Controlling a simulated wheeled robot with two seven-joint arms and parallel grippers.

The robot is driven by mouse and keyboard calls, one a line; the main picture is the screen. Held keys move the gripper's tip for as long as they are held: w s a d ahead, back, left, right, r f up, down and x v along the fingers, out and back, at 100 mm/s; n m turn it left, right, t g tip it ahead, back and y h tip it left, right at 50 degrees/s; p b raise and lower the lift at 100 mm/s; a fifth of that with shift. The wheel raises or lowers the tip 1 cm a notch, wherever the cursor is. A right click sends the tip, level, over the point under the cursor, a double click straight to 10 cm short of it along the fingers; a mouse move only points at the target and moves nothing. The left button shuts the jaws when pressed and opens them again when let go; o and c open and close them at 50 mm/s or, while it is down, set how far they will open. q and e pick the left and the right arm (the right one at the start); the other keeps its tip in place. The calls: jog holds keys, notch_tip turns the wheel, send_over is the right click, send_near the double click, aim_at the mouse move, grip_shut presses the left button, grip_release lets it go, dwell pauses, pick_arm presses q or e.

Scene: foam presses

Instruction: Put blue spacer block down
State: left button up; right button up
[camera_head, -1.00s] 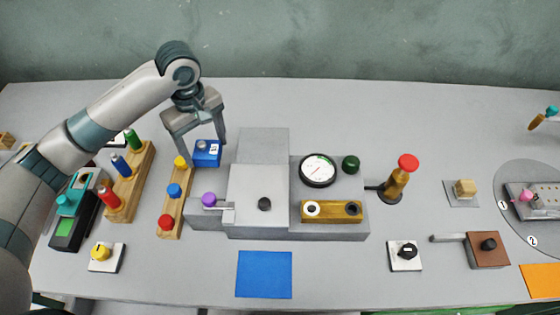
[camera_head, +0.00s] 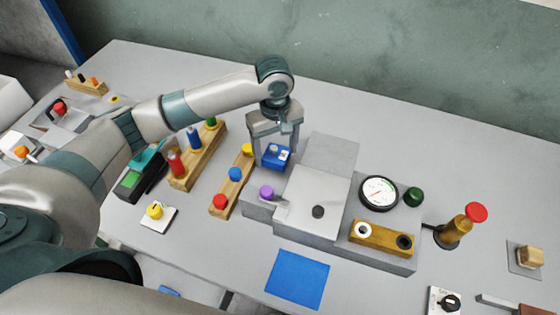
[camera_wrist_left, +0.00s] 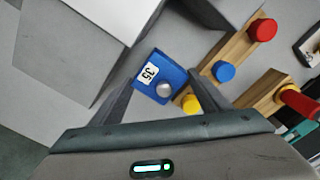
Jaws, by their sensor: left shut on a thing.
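The blue spacer block (camera_head: 276,157) has a white label and a grey knob on top. It also shows in the left wrist view (camera_wrist_left: 171,73), where the label reads 35. My left gripper (camera_head: 274,160) comes down from above and is shut on the block, with one finger on each side. The block is beside the back left of the grey press (camera_head: 312,201), behind the purple knob (camera_head: 267,192). I cannot tell whether its underside touches the table. My right gripper is not in view.
A wooden strip with red, blue and yellow knobs (camera_head: 235,174) lies close on the left. A rack of coloured cylinders (camera_head: 198,160) stands farther left. A blue mat (camera_head: 297,279) lies bare in front of the press. A dial gauge (camera_head: 380,193) is on the right.

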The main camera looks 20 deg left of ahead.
aim_at(276, 164)
pick_arm(q)
jog(key=shift+w+f, duration=0.1)
jog(key=shift+f, duration=1.05)
jog(key=shift+f, duration=0.1)
jog(key=shift+f+p, duration=0.6)
jog(key=shift+f, duration=1.15)
jog(key=shift+f, duration=0.1)
jog(key=o, duration=1.4)
jog(key=shift+c, duration=0.2)
